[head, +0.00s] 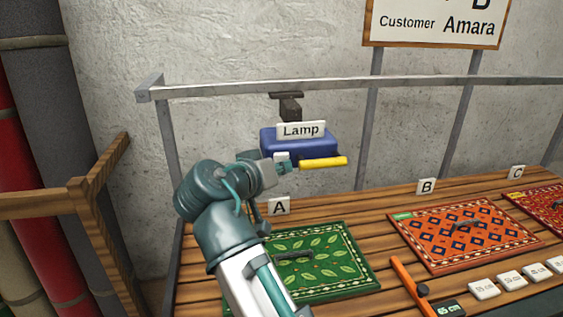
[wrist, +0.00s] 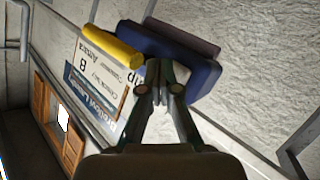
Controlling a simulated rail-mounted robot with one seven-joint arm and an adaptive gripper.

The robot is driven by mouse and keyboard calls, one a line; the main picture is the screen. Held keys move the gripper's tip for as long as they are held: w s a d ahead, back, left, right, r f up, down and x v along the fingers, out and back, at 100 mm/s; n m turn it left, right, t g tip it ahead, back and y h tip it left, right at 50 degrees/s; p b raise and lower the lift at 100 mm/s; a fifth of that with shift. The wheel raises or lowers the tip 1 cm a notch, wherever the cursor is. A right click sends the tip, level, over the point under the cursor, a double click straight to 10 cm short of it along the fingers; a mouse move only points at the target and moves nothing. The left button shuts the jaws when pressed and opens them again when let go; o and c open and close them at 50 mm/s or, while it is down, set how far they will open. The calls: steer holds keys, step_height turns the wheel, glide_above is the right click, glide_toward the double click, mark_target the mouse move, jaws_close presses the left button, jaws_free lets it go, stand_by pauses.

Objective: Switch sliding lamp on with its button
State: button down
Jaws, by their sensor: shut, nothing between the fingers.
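The sliding lamp is a dark blue box (head: 328,143) with a white "Lamp" label (head: 301,130) and a yellow handle (head: 325,162) at its lower front. It hangs from a rail by a dark bracket (head: 289,106). In the wrist view, the blue box (wrist: 203,77) lies beyond my fingers and the yellow handle (wrist: 112,48) is to their upper left. My gripper (head: 290,167) is shut and empty, at the lamp's lower front, left of the handle. Its fingertips (wrist: 160,66) overlap the box in the wrist view; I cannot tell whether they touch it. I cannot make out the button.
A grey rail (head: 400,82) runs above the slatted wooden table (head: 365,205). A green rug (head: 325,272), an orange rug (head: 465,235) and a red rug (head: 545,205) lie there. Rolled rugs and a wooden frame (head: 105,185) stand left. A customer sign (head: 437,24) is behind.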

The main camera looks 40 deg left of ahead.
steer(key=shift+w+a, duration=0.25)
stand_by(0.5)
steer(key=shift+s+d, duration=0.6)
stand_by(0.3)
steer(key=s+d+p, duration=0.1)
steer(key=s+d, duration=0.3)
steer(key=shift+d, duration=0.15)
stand_by(0.4)
stand_by(0.3)
